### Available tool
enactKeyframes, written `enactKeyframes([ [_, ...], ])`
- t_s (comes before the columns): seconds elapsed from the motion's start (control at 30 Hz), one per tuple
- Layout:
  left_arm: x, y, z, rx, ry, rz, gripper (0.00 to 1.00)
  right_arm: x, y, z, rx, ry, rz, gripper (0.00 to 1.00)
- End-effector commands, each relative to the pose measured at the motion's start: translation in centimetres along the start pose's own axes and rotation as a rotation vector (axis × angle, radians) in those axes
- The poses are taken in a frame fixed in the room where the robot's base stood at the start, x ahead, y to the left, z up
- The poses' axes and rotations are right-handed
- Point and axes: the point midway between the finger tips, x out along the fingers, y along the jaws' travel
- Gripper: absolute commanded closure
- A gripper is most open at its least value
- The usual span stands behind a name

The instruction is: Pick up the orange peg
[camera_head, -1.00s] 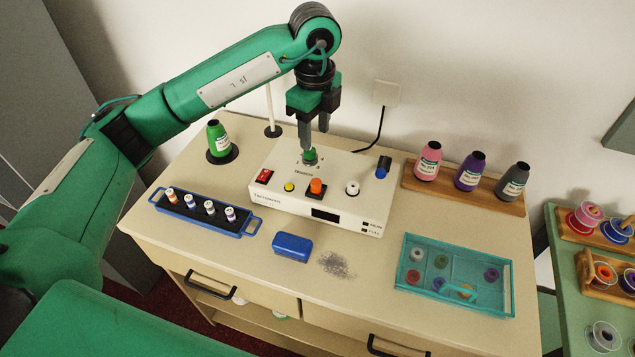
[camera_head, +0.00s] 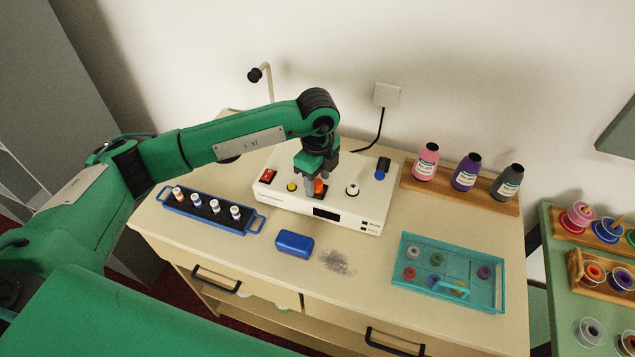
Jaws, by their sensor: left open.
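The orange peg (camera_head: 320,187) stands on a dark square base on top of the white device (camera_head: 341,213), near the device's front edge. My left gripper (camera_head: 316,190) points down right at the peg, its fingers open. One finger shows just left of the peg and partly covers it. I cannot tell whether the fingers touch it. My right gripper is not in view.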

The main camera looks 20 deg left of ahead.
Motion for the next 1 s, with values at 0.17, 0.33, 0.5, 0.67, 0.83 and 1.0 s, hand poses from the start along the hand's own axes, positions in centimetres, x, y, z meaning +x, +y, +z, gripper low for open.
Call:
enactKeyframes([
  [0.17, 0.2, 0.0, 0.0, 0.001, 0.001, 0.000, 0.53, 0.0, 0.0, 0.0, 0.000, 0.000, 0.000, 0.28],
  [0.33, 0.2, 0.0, 0.0, 0.001, 0.001, 0.000, 0.74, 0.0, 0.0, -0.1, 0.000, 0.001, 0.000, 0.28],
  [0.5, 0.2, 0.0, 0.0, 0.001, 0.001, 0.000, 1.00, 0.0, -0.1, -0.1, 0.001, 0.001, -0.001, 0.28],
  [0.67, 0.2, 0.0, 0.0, 0.001, 0.001, 0.000, 1.00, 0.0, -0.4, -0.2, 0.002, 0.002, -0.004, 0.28],
  [0.83, -0.2, 0.0, 0.0, 0.001, 0.000, -0.001, 1.00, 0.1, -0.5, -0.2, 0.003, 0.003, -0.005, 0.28],
  [1.0, -1.7, -0.1, -0.1, 0.002, 0.001, -0.003, 1.00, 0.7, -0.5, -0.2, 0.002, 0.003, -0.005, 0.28],
])
